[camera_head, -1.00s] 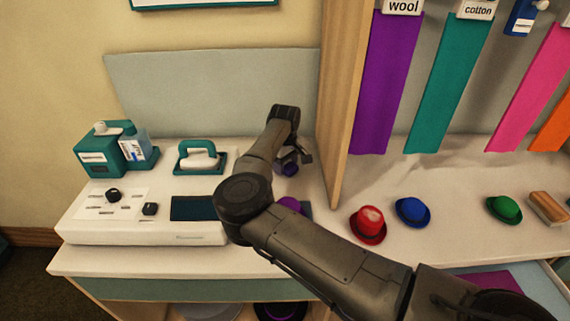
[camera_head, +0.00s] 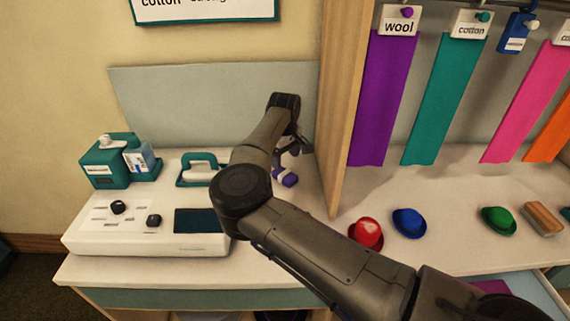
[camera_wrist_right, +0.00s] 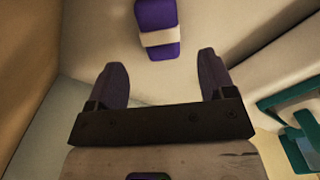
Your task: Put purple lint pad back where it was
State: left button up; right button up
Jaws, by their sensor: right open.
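The purple lint pad (camera_head: 285,177), with a white band around it, lies on the white counter beside the wooden divider. In the right wrist view the pad (camera_wrist_right: 157,14) is ahead of the fingertips, apart from them. My right gripper (camera_wrist_right: 162,66) is open with nothing between its fingers. In the head view the right gripper (camera_head: 296,148) is just behind and above the pad, partly hidden by its own wrist. My left gripper is not in view.
A teal iron (camera_head: 200,158), a teal box (camera_head: 104,166) and a control panel (camera_head: 118,240) stand left of my arm. Right of the wooden divider (camera_head: 346,110) are a red hat (camera_head: 367,232), a blue hat (camera_head: 409,221), a green hat (camera_head: 497,219) and a brush (camera_head: 542,219). Fabric strips hang behind.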

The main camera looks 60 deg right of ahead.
aim_at(285, 173)
jog(key=shift+r+p, duration=0.6)
jog(key=shift+r, duration=1.85)
